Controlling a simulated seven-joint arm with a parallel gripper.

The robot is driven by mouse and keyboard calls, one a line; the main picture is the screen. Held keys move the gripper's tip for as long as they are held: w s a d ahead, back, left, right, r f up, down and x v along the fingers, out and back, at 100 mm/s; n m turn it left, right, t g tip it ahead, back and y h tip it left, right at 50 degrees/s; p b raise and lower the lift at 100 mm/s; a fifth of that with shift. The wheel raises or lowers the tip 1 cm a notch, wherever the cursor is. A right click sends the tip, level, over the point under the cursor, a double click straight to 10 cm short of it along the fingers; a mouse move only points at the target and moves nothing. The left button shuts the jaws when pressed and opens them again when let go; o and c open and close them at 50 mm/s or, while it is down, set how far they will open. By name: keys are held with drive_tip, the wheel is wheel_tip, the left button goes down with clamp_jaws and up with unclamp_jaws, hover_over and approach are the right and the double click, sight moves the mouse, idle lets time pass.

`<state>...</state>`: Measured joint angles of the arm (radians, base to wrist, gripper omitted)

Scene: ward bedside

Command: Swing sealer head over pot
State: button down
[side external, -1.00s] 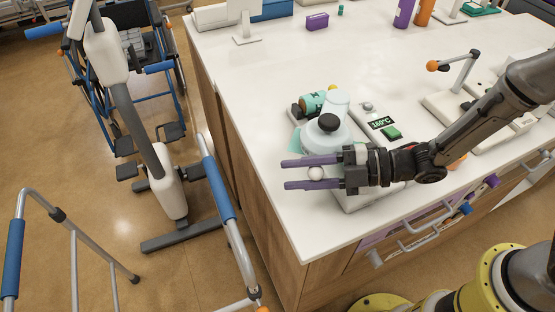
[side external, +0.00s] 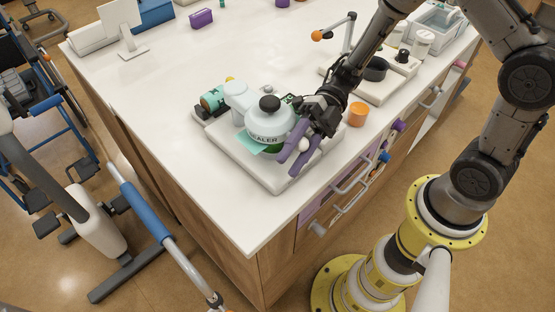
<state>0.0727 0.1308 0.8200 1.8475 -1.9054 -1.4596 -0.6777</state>
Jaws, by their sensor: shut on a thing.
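The white domed sealer head (side external: 262,125), lettered "SEALER" and topped by a black knob, sits over the white sealer base (side external: 275,180). My gripper (side external: 295,157) is at its right, with purple fingers pointing down and left. The fingers are shut on a small white ball knob (side external: 304,144), only partly visible between them. Something green (side external: 272,149) shows under the head's front edge; I cannot tell if it is the pot. A pale teal sheet (side external: 242,139) sticks out at the head's left. My gripper covers much of the base's right side.
An orange jar (side external: 357,114) stands just right of my gripper. Behind it is a white stand (side external: 372,88) with a raised rod and orange ball. A teal roll (side external: 213,100) lies behind the head.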

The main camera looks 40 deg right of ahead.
drive_tip(key=shift+s+d+n+g, duration=0.1)
drive_tip(key=shift+d+n+g, duration=0.35)
drive_tip(key=shift+d, duration=0.2)
drive_tip(key=c, duration=0.5)
unclamp_jaws()
drive_tip(key=shift+c, duration=0.2)
drive_tip(key=v, duration=1.4)
drive_tip(key=shift+a+r, duration=0.1)
